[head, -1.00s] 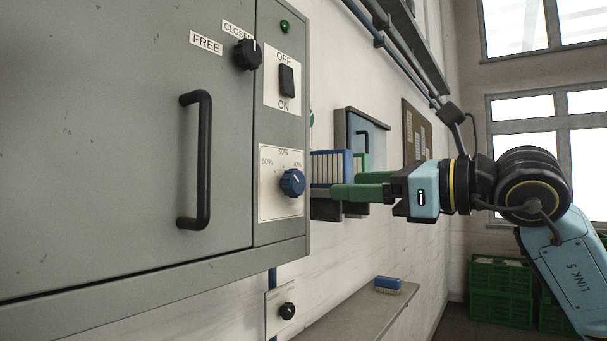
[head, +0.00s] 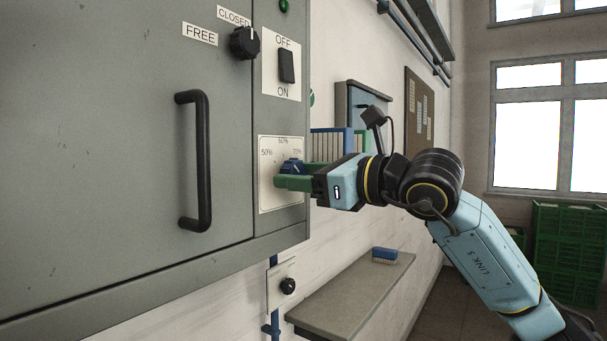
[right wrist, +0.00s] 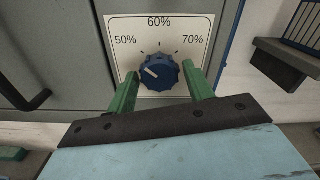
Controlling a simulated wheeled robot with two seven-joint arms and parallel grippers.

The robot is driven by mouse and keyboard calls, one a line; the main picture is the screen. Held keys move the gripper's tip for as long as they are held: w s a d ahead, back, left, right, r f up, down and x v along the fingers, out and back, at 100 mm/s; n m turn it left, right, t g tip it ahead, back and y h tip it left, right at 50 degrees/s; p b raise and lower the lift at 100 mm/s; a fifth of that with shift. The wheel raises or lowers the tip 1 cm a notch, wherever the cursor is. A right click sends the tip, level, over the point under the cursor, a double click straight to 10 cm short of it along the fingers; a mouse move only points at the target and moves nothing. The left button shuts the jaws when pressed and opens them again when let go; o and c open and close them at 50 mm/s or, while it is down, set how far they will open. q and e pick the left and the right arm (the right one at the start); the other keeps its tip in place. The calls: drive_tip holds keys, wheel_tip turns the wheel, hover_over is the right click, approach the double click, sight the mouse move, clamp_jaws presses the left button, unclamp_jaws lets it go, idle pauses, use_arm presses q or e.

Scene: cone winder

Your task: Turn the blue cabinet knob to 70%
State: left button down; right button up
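The blue knob (head: 291,167) sits on a white dial plate (head: 267,200) on the grey cabinet. In the right wrist view, the knob (right wrist: 159,72) has its white mark pointing to the upper left, toward the 50% side of the scale. The plate (right wrist: 200,24) reads 50%, 60% and 70%. My right gripper (head: 290,180) has its green fingers at the knob, partly covering it in the head view. In the wrist view, the right gripper (right wrist: 160,82) is open, one finger on each side of the knob. Whether they touch it is unclear. My left gripper is not in view.
A black FREE/CLOSED knob (head: 244,43), an OFF/ON switch (head: 286,65) and a black door handle (head: 203,160) are on the cabinet. A shelf (head: 345,300) with a blue brush (head: 385,255) is below. A wall holder with a blue item (head: 330,144) is behind my gripper.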

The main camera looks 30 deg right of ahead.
drive_tip(key=c, duration=0.7)
drive_tip(key=m+b, duration=0.3)
drive_tip(key=m, duration=0.7)
drive_tip(key=m+b, duration=0.3)
drive_tip(key=m, duration=0.6)
drive_tip(key=shift+a+r+m, duration=0.15)
drive_tip(key=shift+m, duration=0.25)
drive_tip(key=o, duration=1)
drive_tip(key=shift+c, duration=0.2)
